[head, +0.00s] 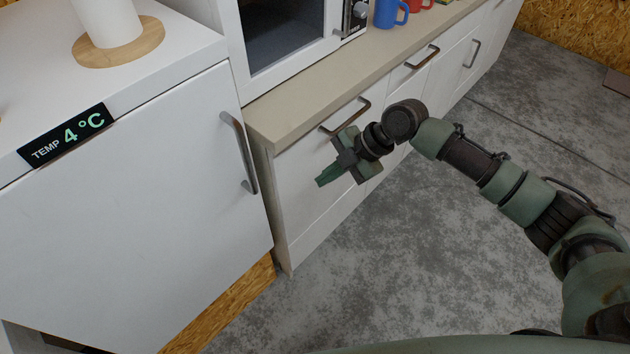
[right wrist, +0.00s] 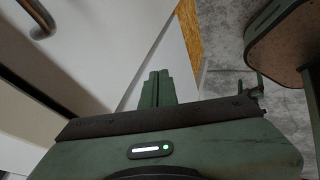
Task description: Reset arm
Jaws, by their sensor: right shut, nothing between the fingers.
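My right arm comes in from the right in the head view. Its gripper (head: 327,177) is in front of the upper drawer of the white cabinet (head: 312,210), below the drawer's dark handle (head: 345,116). The green fingers are together and hold nothing. In the right wrist view the shut fingers (right wrist: 157,84) point away from the camera, with white cabinet panels around them. I cannot tell from these views whether the fingers touch the cabinet. My left gripper is not in view.
A white fridge (head: 130,210) with a temperature label and a vertical handle (head: 239,152) stands at left. A microwave (head: 290,40) and a blue mug (head: 391,12) are on the counter (head: 290,112). The grey floor (head: 420,270) in front is clear.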

